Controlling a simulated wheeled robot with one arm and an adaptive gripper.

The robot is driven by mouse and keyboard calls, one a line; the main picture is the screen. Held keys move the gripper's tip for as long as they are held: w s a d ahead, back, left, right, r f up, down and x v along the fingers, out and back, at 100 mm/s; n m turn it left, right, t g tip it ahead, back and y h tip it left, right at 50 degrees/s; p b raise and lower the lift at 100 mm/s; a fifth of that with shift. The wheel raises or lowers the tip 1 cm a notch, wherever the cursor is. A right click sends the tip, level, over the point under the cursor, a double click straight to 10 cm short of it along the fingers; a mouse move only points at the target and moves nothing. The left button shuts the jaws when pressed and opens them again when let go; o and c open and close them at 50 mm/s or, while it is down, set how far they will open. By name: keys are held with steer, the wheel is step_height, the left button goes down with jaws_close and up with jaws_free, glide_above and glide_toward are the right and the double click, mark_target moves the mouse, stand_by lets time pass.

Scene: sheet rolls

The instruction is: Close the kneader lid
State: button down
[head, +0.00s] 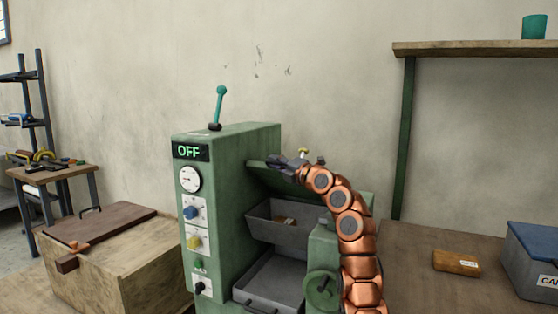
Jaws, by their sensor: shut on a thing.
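The green kneader (228,165) stands in the middle, with a lit OFF sign on its front. Its green lid (265,178) is raised and tilted above the grey trough (265,228), which is open to view with small brownish pieces in it. My gripper (278,162) is at the lid's upper edge, at the end of my copper arm reaching in from the right. Its jaws are closed on the edge of the lid. The exact contact is small and partly hidden by the gripper.
A teal lever (219,105) stands on the machine top. A grey tray (272,282) sits below the trough, beside a green handwheel (321,290). A wooden chest (110,265) is at left. A brown block (456,263) and blue-lidded box (535,260) are at right.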

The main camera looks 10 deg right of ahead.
mark_target(274, 173)
steer(key=shift+n, duration=0.9)
steer(key=shift+s+a+f+b, duration=0.3)
steer(key=shift+s+f+b, duration=0.05)
steer(key=shift+f+b, duration=0.3)
steer(key=shift+s+a+f+b, duration=0.25)
steer(key=shift+s+f+b, duration=0.1)
steer(key=shift+f+b, duration=0.3)
steer(key=shift+s+a+f+b, duration=0.3)
steer(key=shift+s+f+b, duration=0.05)
steer(key=shift+f+b, duration=0.3)
steer(key=shift+s+a+f+t+y, duration=0.1)
steer(key=shift+a+t+y, duration=0.05)
steer(key=shift+t+y, duration=0.15)
steer(key=c, duration=1.4)
jaws_free()
steer(key=shift+o, duration=0.2)
steer(key=shift+s, duration=0.1)
